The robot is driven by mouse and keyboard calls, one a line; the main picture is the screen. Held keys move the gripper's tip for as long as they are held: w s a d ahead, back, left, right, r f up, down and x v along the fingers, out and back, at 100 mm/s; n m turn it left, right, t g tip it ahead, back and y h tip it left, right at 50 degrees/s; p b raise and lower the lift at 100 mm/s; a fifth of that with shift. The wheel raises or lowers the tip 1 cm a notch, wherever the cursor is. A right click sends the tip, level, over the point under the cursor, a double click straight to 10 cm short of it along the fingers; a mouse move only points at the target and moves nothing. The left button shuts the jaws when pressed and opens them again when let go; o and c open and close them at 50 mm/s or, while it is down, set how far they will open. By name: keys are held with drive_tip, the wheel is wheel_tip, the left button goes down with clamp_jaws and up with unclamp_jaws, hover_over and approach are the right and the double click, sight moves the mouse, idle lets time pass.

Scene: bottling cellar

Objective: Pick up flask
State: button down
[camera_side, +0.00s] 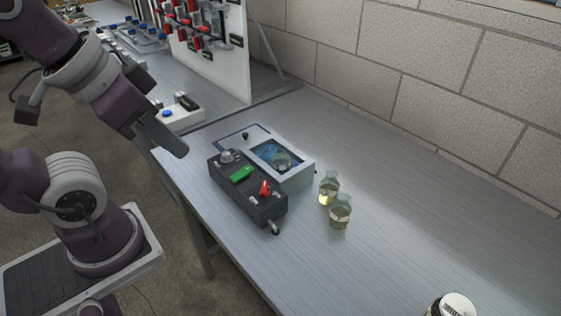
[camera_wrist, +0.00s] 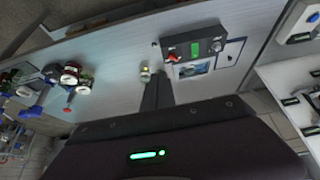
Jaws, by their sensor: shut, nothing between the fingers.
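Two small glass flasks stand upright close together on the bench right of the control box in the side view: one with yellowish liquid (camera_side: 328,190) and one nearer the camera (camera_side: 340,213). A third flask (camera_side: 281,162) sits in the bath (camera_side: 301,180). In the wrist view a small flask shape (camera_wrist: 145,74) shows just left of my fingers' tips; I cannot tell which flask it is. My gripper (camera_side: 178,148) is shut and empty, raised left of the bath, apart from all flasks. Its fingers also show in the wrist view (camera_wrist: 157,82).
The dark control box (camera_side: 246,197) with a green display and red switch stands against the bath. A white tool panel (camera_side: 215,50) rises behind. A dark jar with a pale lid (camera_side: 455,305) stands at the near edge. The bench right of the flasks is clear.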

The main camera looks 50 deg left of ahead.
drive_tip(key=c, duration=0.9)
unclamp_jaws()
drive_tip(key=m+g, duration=0.4)
drive_tip(key=g, duration=0.1)
hover_over(281, 160)
drive_tip(key=f, duration=1.2)
drive_tip(key=a+f, duration=0.1)
drive_tip(key=f, duration=0.5)
drive_tip(key=shift+w, duration=0.3)
drive_tip(key=shift+g, duration=0.3)
drive_tip(key=f, duration=0.8)
drive_tip(key=shift+w+a+f, duration=0.25)
drive_tip(key=shift+w, duration=0.1)
